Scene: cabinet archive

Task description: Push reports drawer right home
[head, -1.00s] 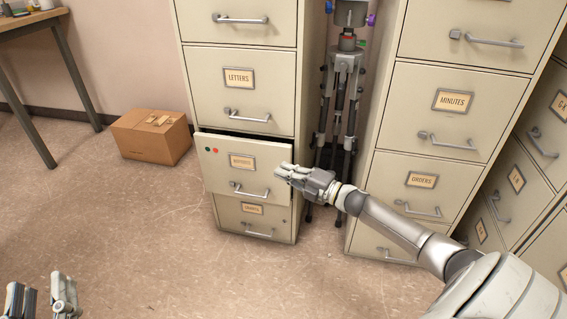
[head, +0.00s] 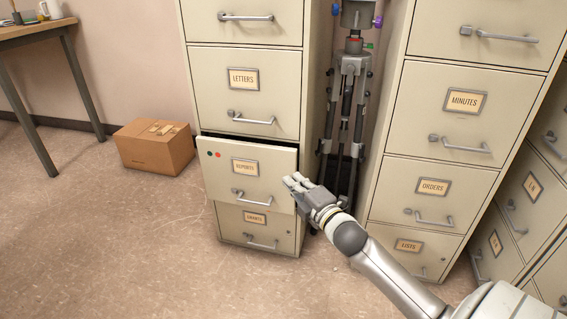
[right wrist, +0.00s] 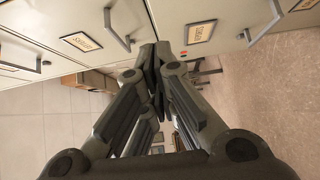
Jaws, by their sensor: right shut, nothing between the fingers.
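The reports drawer (head: 222,178) is the third one down in the left cabinet. It stands partly pulled out, with a dark gap above its front. Its front has a label, a bar handle (head: 251,197), and a green and a red dot at upper left. My right gripper (head: 290,182) is shut and empty, at the right edge of the drawer front. I cannot tell whether its fingertips touch the drawer. The right wrist view shows the closed fingers (right wrist: 155,62) close to drawer fronts. My left gripper is out of view.
The letters drawer (head: 220,92) above and the lowest drawer (head: 235,233) look closed. A tripod-like stand (head: 347,115) fills the gap to the right cabinet (head: 420,150). A cardboard box (head: 150,153) sits on the floor at left, near a desk (head: 40,30). Floor in front is clear.

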